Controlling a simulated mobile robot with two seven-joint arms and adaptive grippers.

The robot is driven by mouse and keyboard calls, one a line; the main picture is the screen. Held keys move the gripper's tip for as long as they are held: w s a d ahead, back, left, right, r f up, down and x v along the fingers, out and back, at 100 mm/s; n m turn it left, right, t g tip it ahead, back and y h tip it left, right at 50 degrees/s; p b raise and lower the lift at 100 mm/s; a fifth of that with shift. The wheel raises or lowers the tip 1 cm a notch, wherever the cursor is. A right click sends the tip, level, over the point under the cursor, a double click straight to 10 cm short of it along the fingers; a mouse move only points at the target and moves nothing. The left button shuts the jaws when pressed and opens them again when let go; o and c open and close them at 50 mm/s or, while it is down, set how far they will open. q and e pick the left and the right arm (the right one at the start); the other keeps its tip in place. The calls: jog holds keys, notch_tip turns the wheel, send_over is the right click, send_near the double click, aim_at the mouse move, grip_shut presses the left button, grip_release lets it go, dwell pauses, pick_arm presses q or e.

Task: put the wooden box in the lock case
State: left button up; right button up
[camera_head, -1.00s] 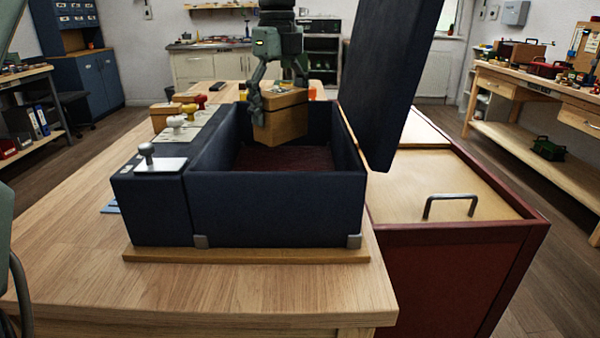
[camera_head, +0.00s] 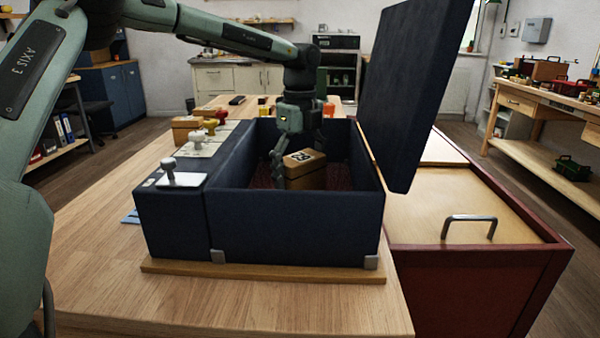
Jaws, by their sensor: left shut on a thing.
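The lock case (camera_head: 295,228) is a dark blue open box on a thin wooden base on the table, with its tall lid (camera_head: 405,95) standing up at the right. The wooden box (camera_head: 305,168) is brown with "29" on its top. It is inside the case's open compartment, tilted in the picture, with its lower part hidden by the front wall. My left gripper (camera_head: 297,150) reaches down from above and is shut on the wooden box. Whether the box touches the reddish case floor cannot be seen. My right gripper is out of view.
A red cabinet (camera_head: 470,285) with a handle stands at the right. The table's front left (camera_head: 110,275) is clear.

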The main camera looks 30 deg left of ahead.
aim_at(300, 156)
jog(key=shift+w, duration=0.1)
pick_arm(q)
jog(key=o, duration=0.9)
jog(key=shift+f, duration=0.1)
jog(key=shift+o, duration=1.4)
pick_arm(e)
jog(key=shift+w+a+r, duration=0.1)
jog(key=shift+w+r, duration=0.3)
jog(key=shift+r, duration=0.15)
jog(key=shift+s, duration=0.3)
pick_arm(q)
notch_tip(300, 156, up, 4)
jog(key=shift+w+r, duration=0.1)
jog(key=shift+r, duration=0.1)
notch_tip(300, 156, up, 6)
jog(key=shift+r, duration=0.95)
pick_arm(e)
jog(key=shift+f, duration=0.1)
